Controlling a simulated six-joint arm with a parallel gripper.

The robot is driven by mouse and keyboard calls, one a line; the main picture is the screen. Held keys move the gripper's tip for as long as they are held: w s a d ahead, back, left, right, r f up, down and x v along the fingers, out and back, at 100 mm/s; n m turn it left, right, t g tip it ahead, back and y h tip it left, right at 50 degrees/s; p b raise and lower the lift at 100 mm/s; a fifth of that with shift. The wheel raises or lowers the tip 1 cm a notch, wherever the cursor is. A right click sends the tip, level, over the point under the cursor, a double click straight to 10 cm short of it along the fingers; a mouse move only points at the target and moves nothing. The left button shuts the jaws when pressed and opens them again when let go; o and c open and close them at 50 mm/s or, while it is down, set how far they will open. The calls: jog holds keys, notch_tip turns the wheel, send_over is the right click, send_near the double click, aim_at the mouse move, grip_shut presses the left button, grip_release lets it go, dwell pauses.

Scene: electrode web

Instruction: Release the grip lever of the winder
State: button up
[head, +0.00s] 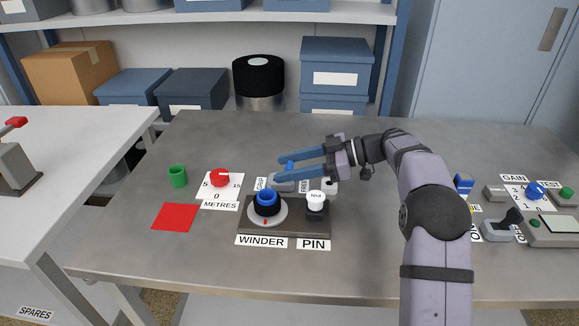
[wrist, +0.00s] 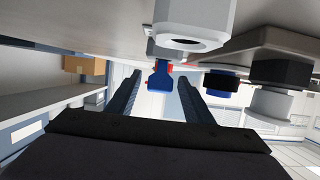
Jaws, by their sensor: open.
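The grip lever (head: 290,166) is a small blue handle on a grey block behind the winder, by the GRIP (head: 261,184) and FREE labels. My gripper (head: 279,168) reaches in from the right, its two blue fingers apart and empty. In the wrist view the blue lever (wrist: 160,77) shows in the gap between the fingertips (wrist: 159,78); I cannot tell whether either finger touches it. The winder (head: 267,199) has a blue and black knob on a grey disc with a red mark. The FREE label is partly hidden by my gripper.
The white PIN knob (head: 316,199) stands close right of the winder on the same dark base. A red METRES dial (head: 220,178), green cup (head: 178,176) and red square (head: 175,217) lie left. A GAIN panel (head: 529,195) is right. The table's front left is clear.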

jog(key=shift+v, duration=3.7)
jog(key=m+p, duration=0.1)
jog(key=r+m+h+p, duration=0.1)
jog(key=p, duration=0.1)
jog(key=shift+s+a, duration=0.15)
jog(key=shift+s, duration=0.05)
jog(key=s+d+r+m+h+p, duration=0.1)
jog(key=s+d+m+h+p, duration=0.3)
jog(key=s+p, duration=0.3)
jog(key=s+d+r+m+h+p, duration=0.1)
jog(key=s+d+m+h+p, duration=0.3)
jog(key=s+p, duration=0.4)
jog(key=s+d+r+m+h+p, duration=0.1)
jog(key=s+d+m+h+p, duration=0.4)
jog(key=s, duration=1.1)
jog(key=m+p, duration=0.2)
jog(key=m, duration=0.1)
jog(key=shift+d+r, duration=0.2)
jog(key=shift+r, duration=0.2)
